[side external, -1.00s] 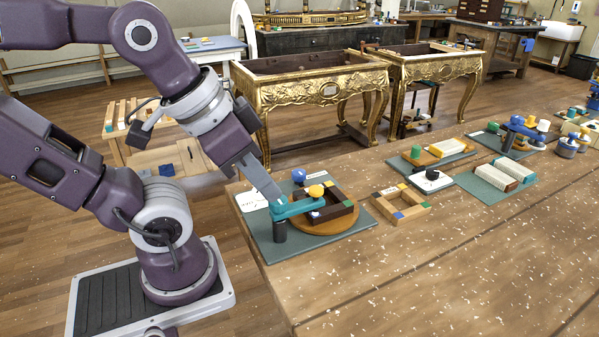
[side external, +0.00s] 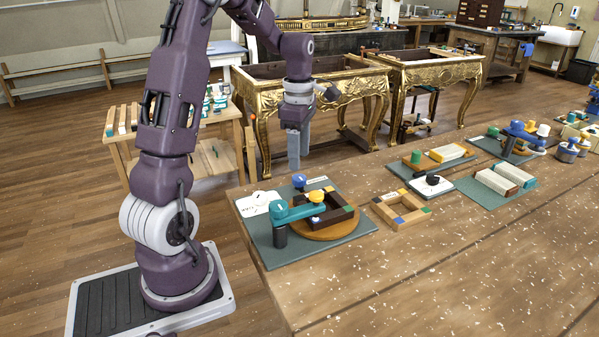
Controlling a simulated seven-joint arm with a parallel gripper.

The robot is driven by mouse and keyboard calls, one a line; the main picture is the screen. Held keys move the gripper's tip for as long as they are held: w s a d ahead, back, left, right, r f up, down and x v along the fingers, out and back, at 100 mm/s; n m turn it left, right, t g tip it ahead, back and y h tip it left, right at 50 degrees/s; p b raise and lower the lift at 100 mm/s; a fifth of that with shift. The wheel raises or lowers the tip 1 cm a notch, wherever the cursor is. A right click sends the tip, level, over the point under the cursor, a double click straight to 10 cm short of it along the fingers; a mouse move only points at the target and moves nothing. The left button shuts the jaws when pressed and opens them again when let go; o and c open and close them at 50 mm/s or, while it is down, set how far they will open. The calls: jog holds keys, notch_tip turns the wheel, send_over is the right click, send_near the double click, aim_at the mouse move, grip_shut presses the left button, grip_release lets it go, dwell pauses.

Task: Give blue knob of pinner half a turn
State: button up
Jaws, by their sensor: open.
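A fixture with a teal swing arm (side external: 293,212) stands on a grey-green mat (side external: 345,236) at the near left of the workbench; I take it for the pinner. A blue knob (side external: 299,181) stands at its back. The knob's pointing direction is too small to tell.
A white label card (side external: 256,203) lies on the mat's left. A wooden frame with coloured corners (side external: 402,217) and a black-knobbed white block (side external: 432,185) are to the right. More fixtures stand farther back. The bench's front right is clear.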

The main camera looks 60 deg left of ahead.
aim_at(300, 177)
notch_tip(300, 177, down, 6)
jog(key=shift+r, duration=0.25)
jog(key=shift+d, duration=0.1)
grip_shut()
